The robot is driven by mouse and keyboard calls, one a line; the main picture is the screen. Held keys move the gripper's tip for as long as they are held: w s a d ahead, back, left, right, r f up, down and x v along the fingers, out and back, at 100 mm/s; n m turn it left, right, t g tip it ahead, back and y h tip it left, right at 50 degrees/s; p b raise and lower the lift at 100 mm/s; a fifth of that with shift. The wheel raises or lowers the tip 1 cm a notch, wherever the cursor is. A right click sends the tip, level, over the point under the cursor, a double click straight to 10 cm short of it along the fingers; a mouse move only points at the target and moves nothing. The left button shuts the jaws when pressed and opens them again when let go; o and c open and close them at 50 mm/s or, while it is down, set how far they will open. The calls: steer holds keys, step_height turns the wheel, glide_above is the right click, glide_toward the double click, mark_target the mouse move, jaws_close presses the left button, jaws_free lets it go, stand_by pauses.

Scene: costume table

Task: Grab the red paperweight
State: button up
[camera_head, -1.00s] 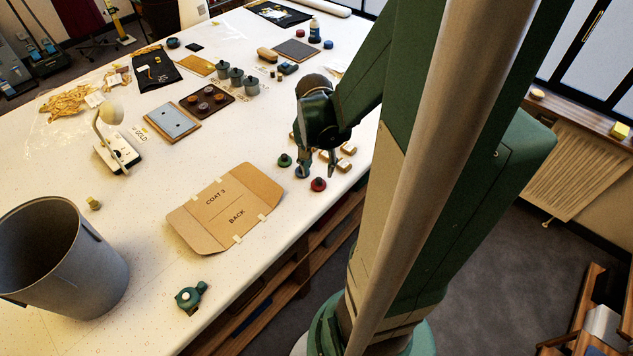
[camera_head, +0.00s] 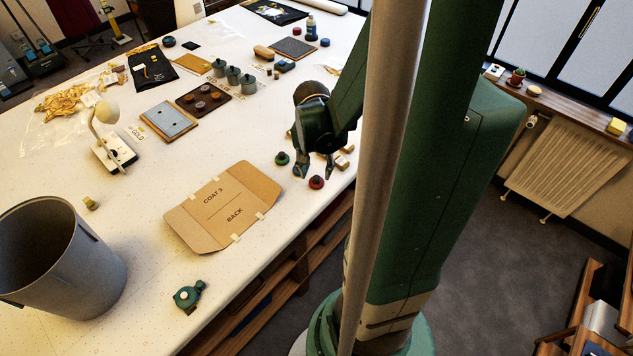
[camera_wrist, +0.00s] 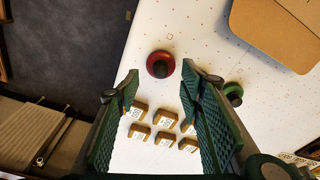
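The red paperweight (camera_head: 317,182) is a small round red piece with a dark knob, standing on the white table near its right edge. In the wrist view the red paperweight (camera_wrist: 160,65) lies just beyond my fingertips, between their lines. My gripper (camera_head: 313,174) is low over the table beside it, fingers spread and empty. In the wrist view my gripper (camera_wrist: 165,82) shows both green ridged fingers wide apart. A green paperweight (camera_head: 282,158) stands to the left, and it also shows right of the fingers in the wrist view (camera_wrist: 233,94).
Several small brass blocks with labels (camera_wrist: 138,131) lie between my fingers in the wrist view. A cardboard pattern (camera_head: 225,208) lies left of the gripper. A grey bin (camera_head: 60,260) and a green tape dispenser (camera_head: 188,296) are nearer. The table edge is close on the right.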

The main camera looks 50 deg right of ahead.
mark_target(316, 177)
steer(key=shift+w+d+f, duration=0.15)
steer(key=shift+f, duration=2.15)
steer(key=shift+c, duration=0.6)
steer(key=c, duration=0.7)
